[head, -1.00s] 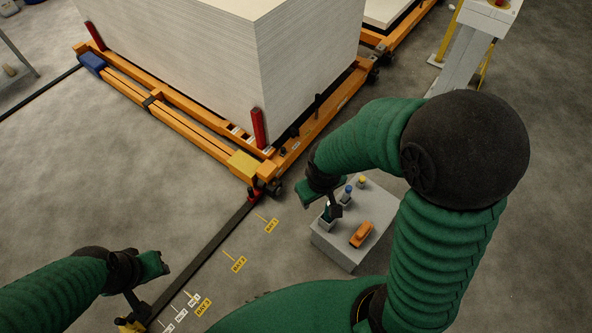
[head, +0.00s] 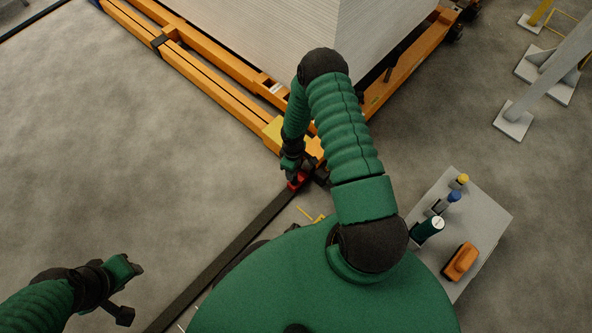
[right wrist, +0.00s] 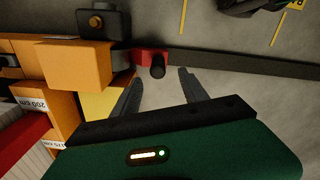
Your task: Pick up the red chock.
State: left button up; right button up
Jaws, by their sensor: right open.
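The red chock (head: 297,181) sits at the end of the dark floor rail, beside the orange cart's corner. In the right wrist view the chock (right wrist: 146,57) shows red with a black, round-ended grip standing out from it. My right gripper (head: 291,166) is open just above the chock, and its arm partly hides it. In the right wrist view the two fingers of my right gripper (right wrist: 160,80) are spread, with the black grip near the gap between their tips. My left gripper (head: 132,292) is open and empty over bare floor at the lower left.
The orange cart (head: 215,88) carries a tall pale stack (head: 290,35) close behind the chock. The dark rail (head: 232,247) runs along the floor. A grey table (head: 484,222) at right holds an orange item (head: 461,261) and several small objects. Floor at left is clear.

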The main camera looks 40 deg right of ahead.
notch_tip(320, 180, down, 5)
jog(key=shift+d+r+b, duration=0.1)
jog(key=shift+b, duration=0.7)
jog(key=shift+d+f+b, duration=0.1)
jog(key=shift+f+b, duration=0.3)
jog(key=shift+f, duration=0.3)
notch_tip(320, 180, down, 5)
jog(key=b, duration=0.4)
jog(key=shift+r, duration=0.1)
jog(key=shift+w+r, duration=0.1)
jog(key=shift+r, duration=0.1)
pick_arm(q)
jog(key=s+x, duration=0.1)
jog(key=x, duration=0.6)
jog(key=shift+s+d+f, duration=0.15)
jog(key=shift+s+f, duration=0.15)
pick_arm(e)
grip_shut()
jog(key=shift+d, duration=0.1)
